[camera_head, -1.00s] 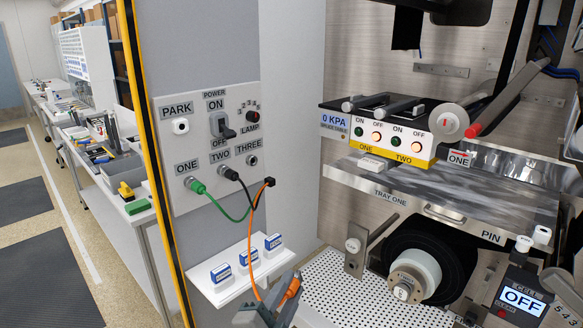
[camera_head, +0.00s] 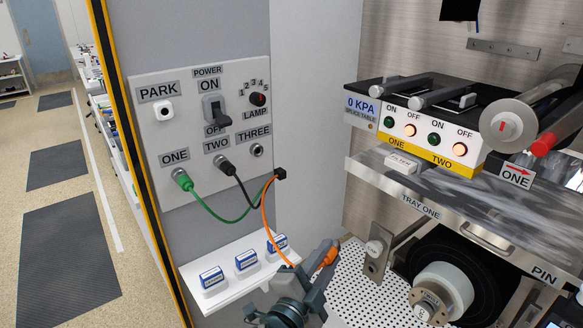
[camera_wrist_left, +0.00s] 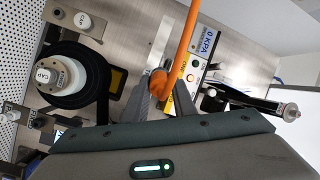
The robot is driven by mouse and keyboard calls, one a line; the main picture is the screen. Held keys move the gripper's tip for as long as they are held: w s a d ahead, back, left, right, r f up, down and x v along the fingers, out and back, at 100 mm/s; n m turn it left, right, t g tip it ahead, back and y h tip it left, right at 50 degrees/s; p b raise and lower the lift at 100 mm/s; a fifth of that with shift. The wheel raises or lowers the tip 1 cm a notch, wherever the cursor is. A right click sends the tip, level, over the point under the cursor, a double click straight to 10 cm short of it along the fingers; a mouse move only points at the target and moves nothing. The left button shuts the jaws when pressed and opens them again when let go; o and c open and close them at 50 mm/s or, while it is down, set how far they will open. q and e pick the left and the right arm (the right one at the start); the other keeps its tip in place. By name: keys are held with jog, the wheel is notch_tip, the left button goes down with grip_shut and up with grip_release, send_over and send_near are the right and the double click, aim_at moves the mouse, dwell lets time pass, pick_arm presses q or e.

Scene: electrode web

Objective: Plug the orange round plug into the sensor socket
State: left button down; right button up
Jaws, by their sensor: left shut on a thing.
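The orange round plug (camera_head: 329,257) is in my left gripper (camera_head: 321,268), low in the middle of the head view, in front of the white perforated floor. In the left wrist view the orange plug (camera_wrist_left: 160,82) sits between the two grey fingers, and its cable runs upward. The orange cable (camera_head: 264,215) leads up to a small black block at the panel's right edge. The wall panel (camera_head: 222,192) has sockets labelled ONE, TWO and THREE. THREE (camera_head: 257,150) is empty. I see no socket labelled sensor. My right gripper is not in view.
A green plug (camera_head: 182,178) is in ONE and a black plug (camera_head: 227,166) in TWO. A white shelf (camera_head: 215,291) with several blue-topped blocks lies below. To the right are the switch box (camera_head: 432,150), a steel tray and a black roll (camera_head: 480,275).

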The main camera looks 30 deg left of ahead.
pick_arm(q)
jog(key=shift+s, duration=0.1)
jog(key=w+a+r+n+g+y+p, duration=0.1)
jog(key=w+a+r+n+g+y, duration=0.2)
jog(key=w+a+r+g+y, duration=0.2)
jog(key=w+a+r+n+g+y+p, duration=0.1)
jog(key=w+a+r+n+g+y, duration=0.3)
jog(key=a+y, duration=0.7)
jog(key=shift+w+a+r+n+g+y+p, duration=0.35)
jog(key=shift+w+r+g, duration=0.55)
jog(key=shift+w+g, duration=0.3)
jog(key=shift+w, duration=0.15)
jog(key=shift+x, duration=2.85)
jog(key=shift+x, duration=1.35)
